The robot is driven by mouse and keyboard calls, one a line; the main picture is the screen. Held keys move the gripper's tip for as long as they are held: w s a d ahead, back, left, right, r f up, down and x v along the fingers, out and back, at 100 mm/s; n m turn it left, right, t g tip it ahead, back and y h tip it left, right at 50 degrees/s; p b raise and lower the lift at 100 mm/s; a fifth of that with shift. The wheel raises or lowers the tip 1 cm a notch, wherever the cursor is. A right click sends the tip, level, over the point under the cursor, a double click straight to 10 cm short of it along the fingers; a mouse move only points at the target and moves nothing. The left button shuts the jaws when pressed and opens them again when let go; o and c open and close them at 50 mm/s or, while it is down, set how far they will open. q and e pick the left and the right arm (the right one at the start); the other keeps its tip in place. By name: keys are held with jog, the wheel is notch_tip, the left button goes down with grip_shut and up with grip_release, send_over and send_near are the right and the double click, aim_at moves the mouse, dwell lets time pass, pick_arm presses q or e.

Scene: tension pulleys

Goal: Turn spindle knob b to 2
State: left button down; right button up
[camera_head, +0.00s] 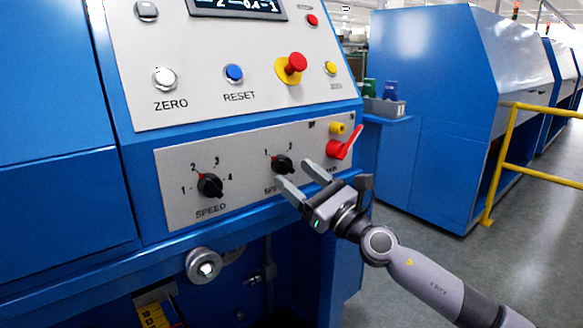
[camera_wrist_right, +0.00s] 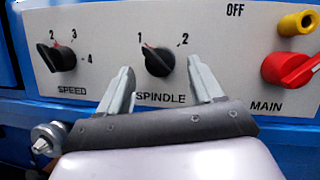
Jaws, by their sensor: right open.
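The black spindle knob (camera_head: 281,163) sits on the pale lower panel, with marks 1 and 2 above it. It also shows in the right wrist view (camera_wrist_right: 157,60), where its red mark is at the upper left, by the 1. My right gripper (camera_head: 295,174) is open and empty in front of the panel. In the right wrist view its two fingers (camera_wrist_right: 160,64) stand on either side of the knob's lower part, with gaps between. I cannot tell whether the fingertips touch the panel. The SPINDLE label is partly hidden by the gripper in the head view. My left gripper is not in view.
The speed knob (camera_head: 210,186) is to the left. A red main switch handle (camera_head: 345,145) and a yellow knob (camera_head: 338,128) are close on the right. Above are a red stop button (camera_head: 296,62) and the blue reset button (camera_head: 234,73). A metal handle (camera_head: 204,266) protrudes below.

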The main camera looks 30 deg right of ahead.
jog(key=shift+x, duration=1)
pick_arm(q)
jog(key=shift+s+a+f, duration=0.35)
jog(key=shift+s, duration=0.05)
pick_arm(e)
jog(key=shift+w, duration=0.15)
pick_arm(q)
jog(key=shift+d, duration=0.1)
pick_arm(e)
jog(key=c, duration=1.1)
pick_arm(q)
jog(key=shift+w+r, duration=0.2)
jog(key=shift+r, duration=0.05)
pick_arm(e)
jog(key=shift+o, duration=0.2)
